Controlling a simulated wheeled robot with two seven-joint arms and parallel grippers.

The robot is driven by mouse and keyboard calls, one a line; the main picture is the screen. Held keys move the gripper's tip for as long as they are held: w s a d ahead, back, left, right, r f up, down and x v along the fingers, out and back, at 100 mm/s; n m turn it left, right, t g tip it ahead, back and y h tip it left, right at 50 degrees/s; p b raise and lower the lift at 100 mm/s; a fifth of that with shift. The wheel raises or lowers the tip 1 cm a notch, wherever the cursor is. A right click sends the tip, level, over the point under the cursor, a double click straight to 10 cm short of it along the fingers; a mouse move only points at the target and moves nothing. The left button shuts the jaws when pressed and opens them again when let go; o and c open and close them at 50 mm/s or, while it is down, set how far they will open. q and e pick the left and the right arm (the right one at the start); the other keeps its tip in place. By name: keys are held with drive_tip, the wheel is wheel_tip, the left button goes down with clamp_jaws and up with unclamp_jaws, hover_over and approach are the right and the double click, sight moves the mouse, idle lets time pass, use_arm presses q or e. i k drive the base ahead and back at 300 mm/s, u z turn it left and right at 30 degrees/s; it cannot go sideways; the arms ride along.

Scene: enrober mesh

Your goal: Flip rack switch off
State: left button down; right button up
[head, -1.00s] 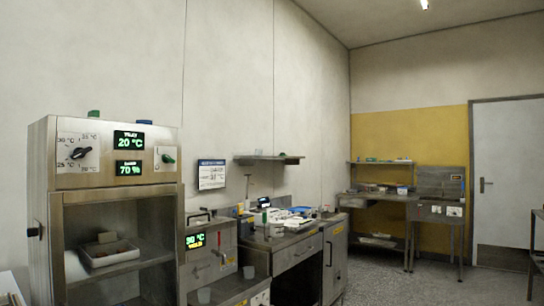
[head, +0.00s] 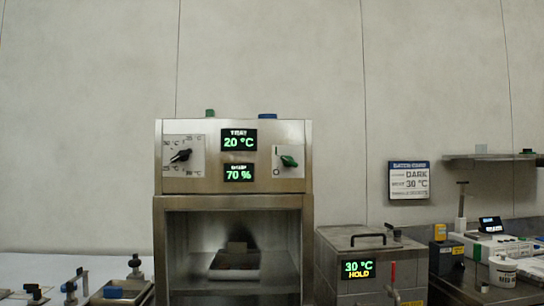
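The steel rack cabinet (head: 308,215) faces me in the middle of the head view. On the right of its upper panel is a switch (head: 289,161) with a green handle on a white plate marked I at the top and O at the bottom. The handle lies tilted, its right end lower; I cannot tell which mark it is set to. A black temperature dial (head: 181,156) is on the panel's left. Two lit displays between them read 20 °C (head: 239,140) and 70 % (head: 239,173). Neither of my grippers is in view.
A tray (head: 234,270) stands inside the open cabinet. To the right is a steel tank (head: 345,242) with a lid handle and a 30 °C HOLD display (head: 358,269). Small fixtures (head: 112,291) stand at the lower left. A wall shelf (head: 490,156) is at the right.

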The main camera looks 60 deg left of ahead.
sight(287, 161)
drive_tip(key=u, duration=0.85)
drive_tip(key=i, duration=0.8)
drive_tip(key=u, duration=0.8)
